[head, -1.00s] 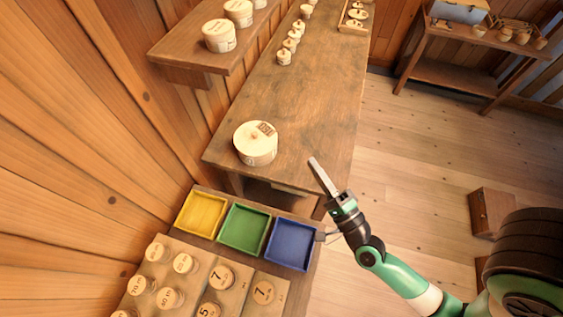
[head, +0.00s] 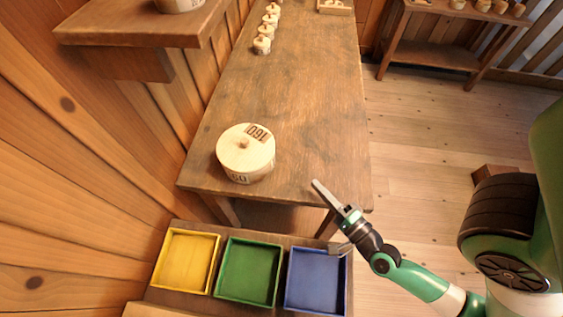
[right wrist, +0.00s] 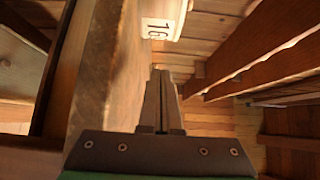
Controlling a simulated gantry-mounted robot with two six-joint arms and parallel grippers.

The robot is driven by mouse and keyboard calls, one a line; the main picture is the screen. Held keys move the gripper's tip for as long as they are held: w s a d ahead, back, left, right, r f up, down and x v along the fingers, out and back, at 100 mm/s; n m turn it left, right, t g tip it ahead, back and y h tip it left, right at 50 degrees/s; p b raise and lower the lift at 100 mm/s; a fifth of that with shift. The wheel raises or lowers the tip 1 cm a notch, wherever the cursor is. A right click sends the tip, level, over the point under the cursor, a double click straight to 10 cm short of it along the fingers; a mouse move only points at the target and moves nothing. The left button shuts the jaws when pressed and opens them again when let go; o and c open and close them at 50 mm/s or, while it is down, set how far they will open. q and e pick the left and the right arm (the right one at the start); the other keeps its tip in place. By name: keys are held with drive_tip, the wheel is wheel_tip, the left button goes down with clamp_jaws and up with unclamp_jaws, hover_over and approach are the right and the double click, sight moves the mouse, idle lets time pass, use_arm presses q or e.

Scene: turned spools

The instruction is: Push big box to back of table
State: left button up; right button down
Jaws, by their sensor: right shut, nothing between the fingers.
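The big box (head: 243,157) is a round, pale wooden lidded box with a small knob and a dark "160" mark on its lid. It stands upright near the front end of the long wooden table (head: 300,110). In the right wrist view the box (right wrist: 163,22) shows at the top, partly cut off. My right gripper (head: 316,185) is shut and empty at the table's near right corner, to the right of the box and apart from it. Its closed fingers also show in the right wrist view (right wrist: 161,80). My left gripper is not in view.
Several small spools (head: 265,38) stand along the table's left side farther back. Yellow (head: 186,260), green (head: 248,271) and blue (head: 315,281) trays lie in front of the table. A wall shelf (head: 140,28) juts out at upper left. The table behind the box is mostly clear.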

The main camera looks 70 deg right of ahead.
drive_tip(key=b+x, duration=0.1)
drive_tip(key=x, duration=0.1)
drive_tip(key=shift+w+d, duration=0.2)
drive_tip(key=shift+d, duration=0.1)
drive_tip(key=p+x, duration=0.1)
drive_tip(key=x, duration=0.1)
drive_tip(key=p+x, duration=0.1)
drive_tip(key=x, duration=0.4)
drive_tip(key=shift+w+r+p, duration=0.3)
drive_tip(key=shift+r+p, duration=0.1)
drive_tip(key=w+p, duration=0.1)
drive_tip(key=w+a+p, duration=0.1)
drive_tip(key=p, duration=0.1)
drive_tip(key=shift+w+f, duration=0.15)
drive_tip(key=shift+w, duration=0.2)
drive_tip(key=shift+w+f+p, duration=0.15)
drive_tip(key=shift+w+p, duration=0.25)
drive_tip(key=shift+f, duration=0.1)
